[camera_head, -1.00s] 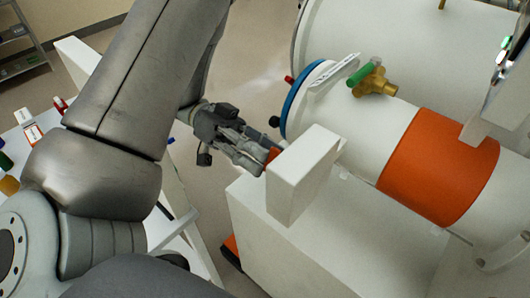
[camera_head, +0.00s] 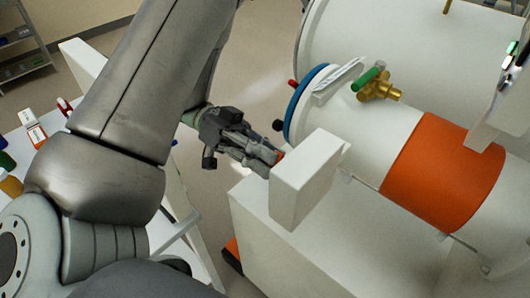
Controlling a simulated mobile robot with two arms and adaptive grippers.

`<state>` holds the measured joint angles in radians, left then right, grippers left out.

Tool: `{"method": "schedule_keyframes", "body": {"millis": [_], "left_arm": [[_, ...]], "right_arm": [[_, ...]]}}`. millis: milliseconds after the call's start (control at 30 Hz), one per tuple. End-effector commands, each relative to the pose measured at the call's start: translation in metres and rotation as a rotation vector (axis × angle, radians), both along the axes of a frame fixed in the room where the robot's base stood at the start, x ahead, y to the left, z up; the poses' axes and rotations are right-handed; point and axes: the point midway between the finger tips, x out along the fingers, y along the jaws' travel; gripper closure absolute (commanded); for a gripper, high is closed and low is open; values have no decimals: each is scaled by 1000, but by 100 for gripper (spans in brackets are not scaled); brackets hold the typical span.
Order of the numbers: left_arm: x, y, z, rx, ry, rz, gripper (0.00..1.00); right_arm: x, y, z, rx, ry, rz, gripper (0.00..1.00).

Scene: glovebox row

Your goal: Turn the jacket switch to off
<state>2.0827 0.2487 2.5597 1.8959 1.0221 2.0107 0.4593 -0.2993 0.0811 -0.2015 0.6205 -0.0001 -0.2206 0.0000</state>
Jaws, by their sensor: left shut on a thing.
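A white box (camera_head: 305,182) stands in the middle of the view, beside the white cylinder with the orange jacket (camera_head: 445,172). A small orange-red part (camera_head: 280,154), probably the switch, shows at the far left side of the box. My left gripper (camera_head: 270,158) reaches in from the left and is shut on this part. The fingers and the box edge hide most of it, so I cannot tell which way it is turned. My right gripper is not in view.
A brass valve with a green handle (camera_head: 372,80) sits on top of the cylinder. A blue ring (camera_head: 302,104) circles its left end, close to my gripper. A white bench (camera_head: 170,205) with small items is at left. Open floor lies beyond my gripper.

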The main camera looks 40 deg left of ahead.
Motion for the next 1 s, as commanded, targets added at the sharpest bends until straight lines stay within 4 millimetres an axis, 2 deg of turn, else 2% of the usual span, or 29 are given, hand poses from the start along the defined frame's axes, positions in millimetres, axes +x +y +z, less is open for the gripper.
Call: {"method": "schedule_keyframes", "body": {"millis": [600,1000], "left_arm": [[-1,0,-1,-28,-376,-1,100],[-1,0,-1,-36,-486,-1,100]], "right_arm": [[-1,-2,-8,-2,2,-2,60],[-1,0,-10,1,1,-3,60]]}}
